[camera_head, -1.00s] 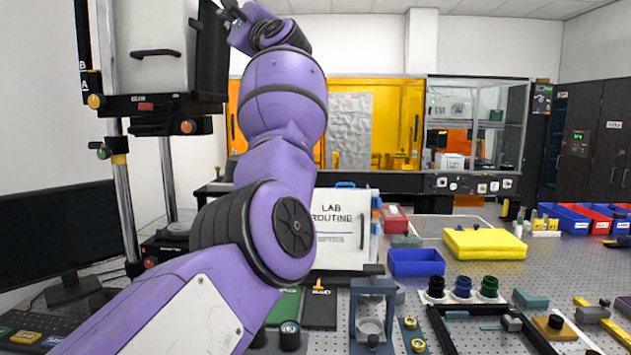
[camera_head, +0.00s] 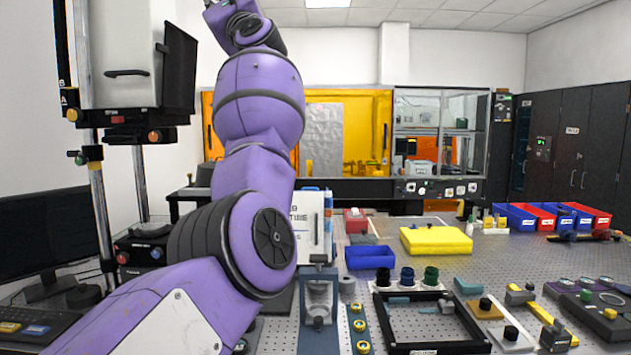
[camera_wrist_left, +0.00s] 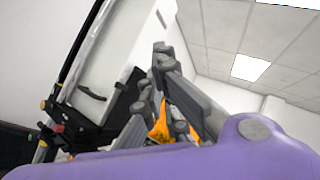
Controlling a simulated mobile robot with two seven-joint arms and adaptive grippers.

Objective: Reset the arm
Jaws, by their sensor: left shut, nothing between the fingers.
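My purple left arm (camera_head: 262,95) comes in from the lower left in the head view and rises, bent, to the top edge. Its wrist is at the top, and the gripper is mostly cut off there. In the left wrist view the grey fingers of my left gripper (camera_wrist_left: 162,65) are shut and empty, pointing up, with the white wall and ceiling behind them. The gripper is away from the table and touches nothing that I can see. My right gripper is in neither view.
The white instrument housing (camera_head: 125,60) stands on a column left of my arm. The bench (camera_head: 470,245) holds a yellow block (camera_head: 436,240), a blue bin (camera_head: 370,258), a black frame (camera_head: 432,345) and several small parts. A white sign board (camera_head: 312,235) stands partly behind my arm.

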